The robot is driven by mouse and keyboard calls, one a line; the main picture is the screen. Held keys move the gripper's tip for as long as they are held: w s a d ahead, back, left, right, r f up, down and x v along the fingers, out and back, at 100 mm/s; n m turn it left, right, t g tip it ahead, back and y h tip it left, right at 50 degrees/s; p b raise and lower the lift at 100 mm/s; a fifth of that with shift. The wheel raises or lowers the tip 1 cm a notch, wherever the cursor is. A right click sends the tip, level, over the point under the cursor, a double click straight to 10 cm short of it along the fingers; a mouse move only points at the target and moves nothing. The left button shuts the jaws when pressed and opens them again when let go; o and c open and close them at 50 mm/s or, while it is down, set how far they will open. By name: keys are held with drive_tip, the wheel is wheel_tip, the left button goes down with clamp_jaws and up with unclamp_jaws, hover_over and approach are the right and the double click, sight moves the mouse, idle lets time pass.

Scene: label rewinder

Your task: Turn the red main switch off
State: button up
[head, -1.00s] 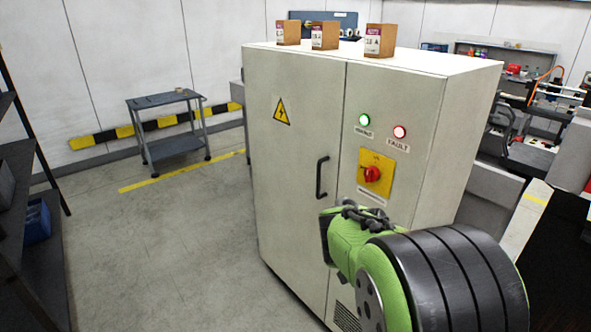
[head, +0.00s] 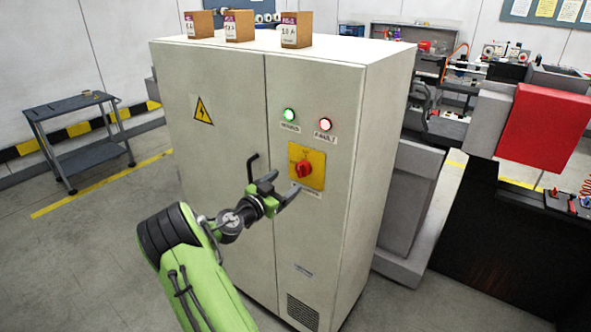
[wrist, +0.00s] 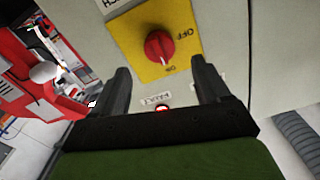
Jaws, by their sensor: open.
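The red main switch (head: 303,168) is a rotary knob on a yellow plate (head: 316,158) on the grey cabinet's right door. In the wrist view the red knob (wrist: 159,46) shows close up, with its pointer towards the ON mark and OFF printed to its side. My gripper (head: 282,188) is open and empty, just left of and below the switch in the head view. In the wrist view its fingers (wrist: 160,75) lie either side of the knob's line, apart from it. The exact gap to the knob cannot be told.
A green lamp (head: 289,114) and a red fault lamp (head: 325,124) are above the switch. Small boxes (head: 297,30) stand on the cabinet (head: 225,75). A trolley (head: 80,130) is at left.

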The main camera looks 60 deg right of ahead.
sight(299, 173)
drive_tip(key=d, duration=0.2)
drive_tip(key=s+d+p, duration=0.1)
drive_tip(key=d, duration=0.5)
drive_tip(key=shift+s, duration=0.15)
drive_tip(key=shift+a, duration=0.1)
drive_tip(key=c, duration=1)
drive_tip(key=shift+c, duration=0.2)
